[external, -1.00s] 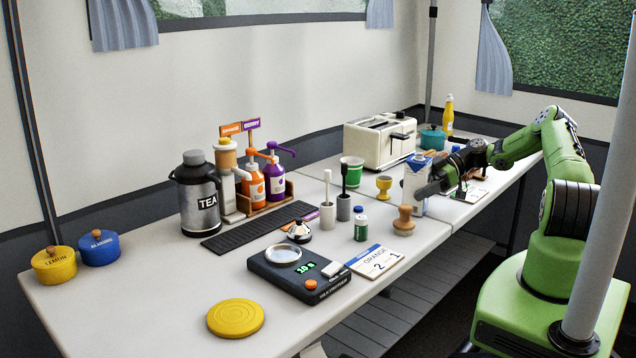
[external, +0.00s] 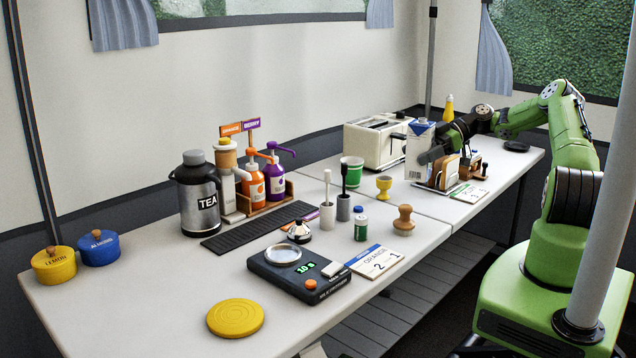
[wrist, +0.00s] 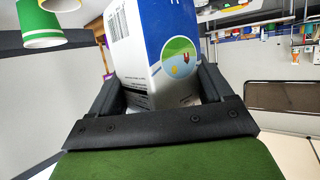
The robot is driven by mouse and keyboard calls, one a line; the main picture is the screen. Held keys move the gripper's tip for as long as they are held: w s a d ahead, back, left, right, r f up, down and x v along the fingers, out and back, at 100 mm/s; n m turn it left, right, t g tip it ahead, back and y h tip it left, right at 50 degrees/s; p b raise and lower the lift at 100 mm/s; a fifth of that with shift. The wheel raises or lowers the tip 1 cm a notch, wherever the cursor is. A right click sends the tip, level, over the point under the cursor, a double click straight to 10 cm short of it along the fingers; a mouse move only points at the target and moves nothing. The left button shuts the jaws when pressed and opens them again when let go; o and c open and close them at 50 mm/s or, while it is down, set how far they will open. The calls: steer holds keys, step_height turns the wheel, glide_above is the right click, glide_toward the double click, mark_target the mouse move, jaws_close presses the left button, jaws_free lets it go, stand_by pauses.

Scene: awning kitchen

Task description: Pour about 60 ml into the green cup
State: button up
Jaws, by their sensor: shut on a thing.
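My gripper (external: 432,155) is shut on a white and blue carton (external: 417,140). The carton looks upright in the external view, and it fills the space between the fingers in the wrist view (wrist: 150,45). Whether its base clears the table is hard to tell. The green cup (external: 352,172), with a white rim and a white mark, stands upright on the table to the left of the carton. It also shows at the upper left of the wrist view (wrist: 41,30). The inside of the cup cannot be seen well.
A yellow egg cup (external: 384,187) stands between the green cup and the carton's side. A cream toaster (external: 372,145) is behind them. A wooden stamp (external: 404,222) stands in front, and a rack (external: 450,175) is to the right. The digital scale (external: 300,272) is further left.

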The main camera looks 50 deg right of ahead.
mark_target(410, 142)
step_height(410, 142, up, 4)
steer(key=shift+r, duration=0.2)
steer(key=w+a+f+m+t+h+b, duration=0.2)
steer(key=w+f+b, duration=0.1)
steer(key=w, duration=0.4)
steer(key=w+a+f+m+t+h+b, duration=0.1)
steer(key=w+f+m+t+h+b, duration=0.15)
steer(key=w, duration=0.45)
steer(key=w+a+r+m+t+h+b, duration=0.2)
steer(key=w+a+r+m+h+b, duration=0.3)
steer(key=w, duration=0.5)
step_height(410, 142, down, 9)
steer(key=y, duration=0.1)
steer(key=shift+w+f+p, duration=0.15)
steer(key=shift+f+p, duration=0.05)
steer(key=shift+p, duration=0.2)
steer(key=shift+y, duration=0.25)
